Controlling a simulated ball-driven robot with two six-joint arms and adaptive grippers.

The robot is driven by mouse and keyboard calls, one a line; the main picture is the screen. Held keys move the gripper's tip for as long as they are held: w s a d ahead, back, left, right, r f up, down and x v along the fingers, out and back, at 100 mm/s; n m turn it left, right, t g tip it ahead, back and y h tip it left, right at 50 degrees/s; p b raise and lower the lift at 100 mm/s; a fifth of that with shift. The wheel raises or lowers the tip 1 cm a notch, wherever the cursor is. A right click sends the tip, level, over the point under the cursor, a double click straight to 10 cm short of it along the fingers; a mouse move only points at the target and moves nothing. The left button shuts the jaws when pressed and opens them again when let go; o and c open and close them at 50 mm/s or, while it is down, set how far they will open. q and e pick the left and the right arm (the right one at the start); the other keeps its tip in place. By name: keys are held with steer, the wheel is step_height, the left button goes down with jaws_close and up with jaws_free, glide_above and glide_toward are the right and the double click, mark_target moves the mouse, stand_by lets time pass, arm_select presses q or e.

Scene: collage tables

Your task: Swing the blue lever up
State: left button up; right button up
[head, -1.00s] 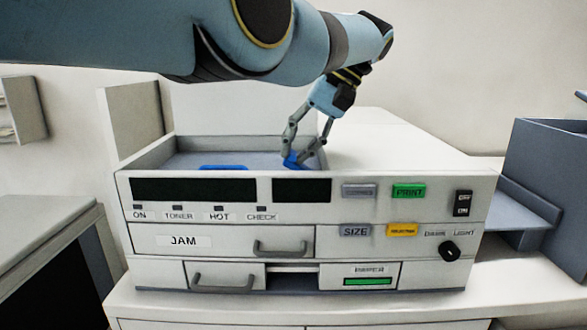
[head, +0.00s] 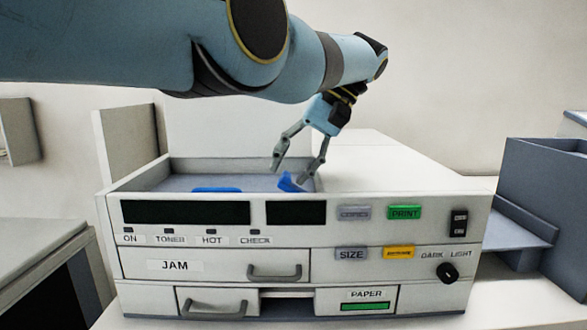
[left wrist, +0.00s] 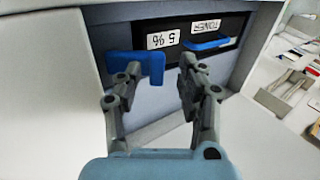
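The blue lever (head: 290,182) is in the recessed tray on top of the copier, near the tray's right end. In the left wrist view the lever (left wrist: 150,66) is a blue T-shaped piece. My left gripper (head: 293,177) reaches down into the tray with its fingers spread. In the left wrist view the gripper (left wrist: 158,68) has one fingertip in front of the lever's left part and the other just right of the lever, with a gap. Whether either finger touches it, I cannot tell. My right gripper is in neither view.
A second blue piece (head: 215,190) lies left in the tray; the left wrist view shows it (left wrist: 210,43) by a toner label. The copier's front (head: 215,245) carries displays, buttons and drawers. A grey-blue bin (head: 550,190) stands at right. The copier's flat top (head: 380,165) is clear.

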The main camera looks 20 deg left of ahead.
mark_target(293, 186)
arm_select(q)
step_height(293, 186, up, 9)
stand_by(0.3)
steer(key=shift+o, duration=0.2)
steer(key=shift+r, duration=0.1)
